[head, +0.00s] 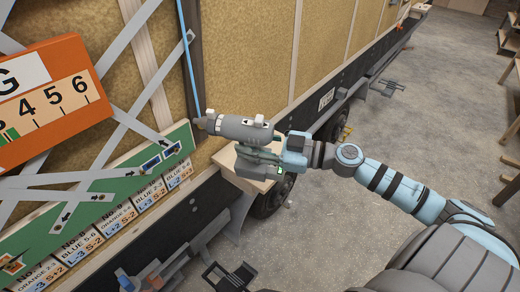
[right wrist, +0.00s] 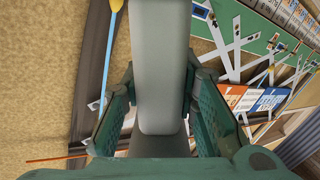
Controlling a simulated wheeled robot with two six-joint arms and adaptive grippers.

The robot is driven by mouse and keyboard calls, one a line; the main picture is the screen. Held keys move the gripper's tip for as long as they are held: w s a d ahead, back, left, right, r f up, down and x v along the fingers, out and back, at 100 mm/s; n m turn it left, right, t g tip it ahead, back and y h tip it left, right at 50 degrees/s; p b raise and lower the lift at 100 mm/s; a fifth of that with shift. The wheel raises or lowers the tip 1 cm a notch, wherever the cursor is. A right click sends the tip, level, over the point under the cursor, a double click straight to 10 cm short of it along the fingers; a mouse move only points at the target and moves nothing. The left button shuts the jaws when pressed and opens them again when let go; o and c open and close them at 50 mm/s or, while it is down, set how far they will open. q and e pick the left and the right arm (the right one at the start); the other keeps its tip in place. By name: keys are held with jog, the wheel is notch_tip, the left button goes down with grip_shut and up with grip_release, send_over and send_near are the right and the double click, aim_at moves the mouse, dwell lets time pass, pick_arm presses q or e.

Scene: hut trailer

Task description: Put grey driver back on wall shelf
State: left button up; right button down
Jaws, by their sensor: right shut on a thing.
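The grey driver (head: 240,129) is in my right gripper (head: 280,153) in the head view. Its nose points left toward the trailer wall. The gripper is shut around its handle, and the fingers partly hide the handle. In the right wrist view the driver is a broad smooth grey shape (right wrist: 160,75) between the two green fingers of the right gripper (right wrist: 160,108). A pale wooden wall shelf (head: 224,157) is under and behind the driver at the wall. I cannot tell whether the driver's base touches it. My left gripper is not in view.
A green board (head: 100,200) with labels and an orange number board (head: 52,92) hang on the wall at left. A thin blue rod (head: 188,60) stands near the driver's nose. The trailer wheel (head: 272,195) is below the shelf. Grey floor (head: 330,230) is open at right.

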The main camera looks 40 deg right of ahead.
jog(key=w+d+r+m+t+h+p, duration=0.1)
jog(key=w+d+r+m+t+h, duration=0.15)
jog(key=w+d+r+m, duration=0.4)
jog(key=w+d+r+m+t+h+p, duration=0.1)
jog(key=w+d+r+m+h+p, duration=0.2)
jog(key=d, duration=0.6)
notch_tip(320, 180, down, 18)
jog(key=n+h+b, duration=0.1)
jog(key=b, duration=0.7)
jog(key=shift+s+a, duration=0.2)
jog(key=shift+s, duration=0.05)
jog(key=shift+n, duration=0.25)
jog(key=c, duration=1.3)
grip_release()
jog(key=o, duration=1.3)
